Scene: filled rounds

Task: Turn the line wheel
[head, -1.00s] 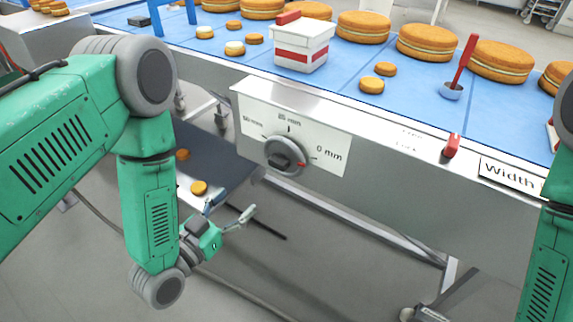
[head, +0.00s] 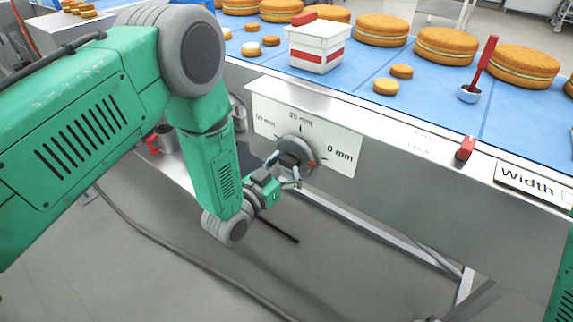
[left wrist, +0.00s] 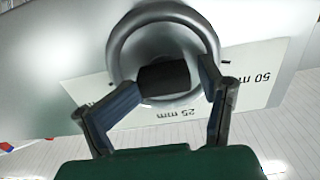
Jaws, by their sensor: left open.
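The line wheel (head: 308,146) is a round grey dial with a black grip bar across its middle, on a white scale plate (head: 344,155) marked 50, 25 and 0 mm. Its red mark points toward 0 mm. My left gripper (head: 286,165) is open right at the wheel. In the left wrist view, the wheel's ring (left wrist: 117,50) is close, and the open fingers (left wrist: 171,78) stand on either side of the black grip bar (left wrist: 163,77). I cannot tell whether they touch it. My right gripper is out of view.
A blue conveyor (head: 345,84) carries several round cakes, a white box (head: 320,48) with a red band, and a red-handled tool (head: 484,65). A red switch (head: 466,148) and a Width label (head: 520,180) are on the front ledge. A red-handled mug (head: 166,139) stands below at left.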

